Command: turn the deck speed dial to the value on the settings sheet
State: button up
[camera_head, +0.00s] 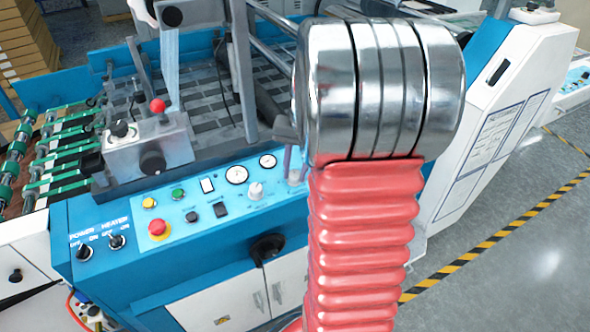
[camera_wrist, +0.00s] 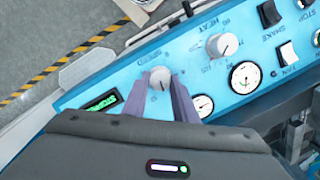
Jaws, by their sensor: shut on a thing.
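The speed dial (camera_wrist: 158,80) is a small pale knob on the blue panel, beside the printed word SPEED in the wrist view. My gripper (camera_wrist: 162,84) is shut on it, one purple-grey finger on each side. The dial's pointer and exact setting cannot be read. A small green-lit display (camera_wrist: 103,103) sits to the left of the dial; its characters are too small to read. In the head view my arm hides most of the gripper and dial. White sheets (camera_head: 496,133) with print hang on the machine's white side; I cannot tell whether one is the settings sheet.
The heat dial (camera_wrist: 223,45) is close to the right of my gripper, with a round gauge (camera_wrist: 203,105) below it. A red emergency button (camera_head: 159,229) and switches fill the panel's left. Grey floor (camera_head: 500,235) with yellow-black tape lies open at the right.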

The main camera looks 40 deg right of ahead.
jog(key=shift+d+m, duration=0.1)
jog(key=shift+m, duration=0.4)
jog(key=o, duration=1)
jog(key=shift+o, duration=0.2)
notch_tip(320, 180, up, 14)
jog(key=s+d, duration=0.1)
jog(key=shift+d+f, duration=0.2)
jog(key=shift+d, duration=0.05)
